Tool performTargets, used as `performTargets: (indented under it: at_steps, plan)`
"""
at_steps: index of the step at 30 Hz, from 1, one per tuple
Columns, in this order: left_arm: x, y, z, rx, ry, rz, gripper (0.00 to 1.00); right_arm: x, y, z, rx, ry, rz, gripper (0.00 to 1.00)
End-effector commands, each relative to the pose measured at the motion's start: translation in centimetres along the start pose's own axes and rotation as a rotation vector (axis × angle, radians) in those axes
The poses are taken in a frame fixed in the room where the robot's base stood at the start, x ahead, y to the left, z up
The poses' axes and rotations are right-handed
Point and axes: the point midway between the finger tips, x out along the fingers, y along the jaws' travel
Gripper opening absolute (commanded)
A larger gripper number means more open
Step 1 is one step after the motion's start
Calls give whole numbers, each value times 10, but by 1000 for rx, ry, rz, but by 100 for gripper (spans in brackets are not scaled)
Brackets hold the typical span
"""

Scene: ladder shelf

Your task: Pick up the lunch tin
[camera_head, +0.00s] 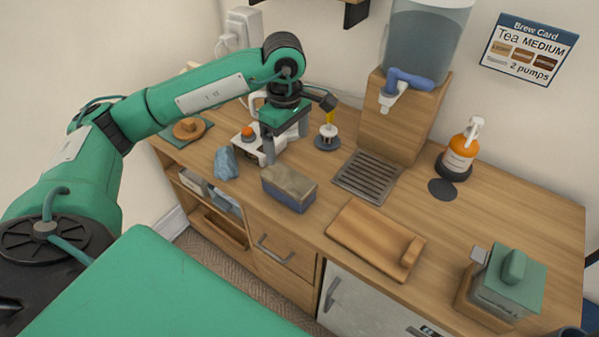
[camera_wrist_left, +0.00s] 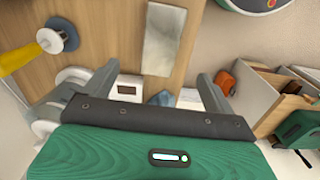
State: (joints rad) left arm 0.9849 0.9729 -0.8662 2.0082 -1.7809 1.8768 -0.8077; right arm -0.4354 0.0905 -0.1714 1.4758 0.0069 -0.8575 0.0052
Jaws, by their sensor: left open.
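The lunch tin, which I take to be the blue box with a worn tan-grey lid (camera_head: 288,187), stands on the wooden counter near its front edge. In the left wrist view its lid appears as a greyish rectangle (camera_wrist_left: 163,40) beyond the fingertips. My left gripper (camera_head: 286,143) points down behind the tin, over a white appliance. In the left wrist view its two fingers (camera_wrist_left: 155,90) are spread wide with nothing held between them. The gripper is apart from the tin. My right gripper is not seen.
A white appliance (camera_head: 247,146) is beside the gripper, with a blue cloth (camera_head: 226,163) to its left. A yellow-handled tool stands on a dark round base (camera_head: 327,143). A drip grate (camera_head: 367,176), wooden board (camera_head: 375,238) and green-lidded canister (camera_head: 509,284) occupy the right.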

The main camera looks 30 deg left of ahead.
Motion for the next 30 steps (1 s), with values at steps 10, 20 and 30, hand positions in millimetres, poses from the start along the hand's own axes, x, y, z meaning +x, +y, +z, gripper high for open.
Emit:
performTargets:
  at_steps: [10, 20, 30]
  plan:
    - [53, -2, -2, -2, 5, -8, 89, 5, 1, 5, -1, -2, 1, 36]
    - [88, -2, -1, 0, 4, -3, 89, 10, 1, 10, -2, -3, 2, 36]
    - [132, -6, -1, -1, 4, -3, 89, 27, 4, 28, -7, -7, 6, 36]
